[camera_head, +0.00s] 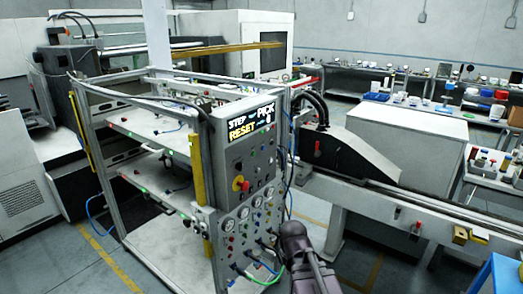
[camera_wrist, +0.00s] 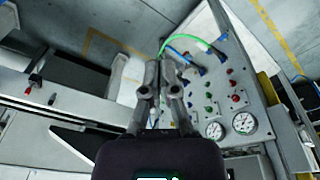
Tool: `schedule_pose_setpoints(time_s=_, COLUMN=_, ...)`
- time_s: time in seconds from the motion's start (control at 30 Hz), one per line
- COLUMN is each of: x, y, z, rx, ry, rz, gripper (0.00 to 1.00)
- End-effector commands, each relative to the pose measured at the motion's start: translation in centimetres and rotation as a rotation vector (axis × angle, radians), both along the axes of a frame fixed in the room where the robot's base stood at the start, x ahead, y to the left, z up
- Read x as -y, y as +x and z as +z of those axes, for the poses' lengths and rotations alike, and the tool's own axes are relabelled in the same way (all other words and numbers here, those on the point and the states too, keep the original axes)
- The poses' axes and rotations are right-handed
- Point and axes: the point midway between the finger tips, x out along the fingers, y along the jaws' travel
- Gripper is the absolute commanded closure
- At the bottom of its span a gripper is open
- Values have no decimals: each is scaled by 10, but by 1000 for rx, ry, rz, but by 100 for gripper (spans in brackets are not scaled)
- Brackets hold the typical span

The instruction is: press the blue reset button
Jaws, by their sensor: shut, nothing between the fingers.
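The control panel (camera_head: 237,159) stands on the front corner of a metal frame, with a lit display (camera_head: 251,121) reading STEP, PICK and RESET. Small coloured buttons sit on it; I cannot tell for sure which one is the blue reset button. In the wrist view, the panel's lower part (camera_wrist: 228,75) shows turned over, with red and green buttons and two gauges. My gripper (camera_wrist: 162,66) is shut and empty, with its fingertips in front of the panel's edge, near the hose fittings. Whether it touches anything is not clear. In the head view, my dark arm shows at the bottom.
A red and yellow emergency stop (camera_head: 241,184) sits mid-panel, above several gauges (camera_head: 244,212). A green hose (camera_wrist: 185,38) and a blue hose hang from the panel's lower fittings. A conveyor rail (camera_head: 400,205) runs to the right. Floor is open in front of the frame.

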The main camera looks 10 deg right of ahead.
Motion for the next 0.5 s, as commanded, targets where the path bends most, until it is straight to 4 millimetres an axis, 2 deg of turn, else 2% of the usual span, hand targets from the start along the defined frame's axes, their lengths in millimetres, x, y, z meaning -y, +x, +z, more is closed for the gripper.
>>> schedule_pose_setpoints(time_s=0.03, x=4, y=14, z=2, rx=40, ry=-11, rz=-28, gripper=100)
schedule_pose_setpoints(time_s=0.27, x=26, y=77, z=17, rx=270, ry=-48, rz=-172, gripper=100)
schedule_pose_setpoints(time_s=0.5, x=48, y=141, z=43, rx=529, ry=-52, rz=-298, gripper=100)
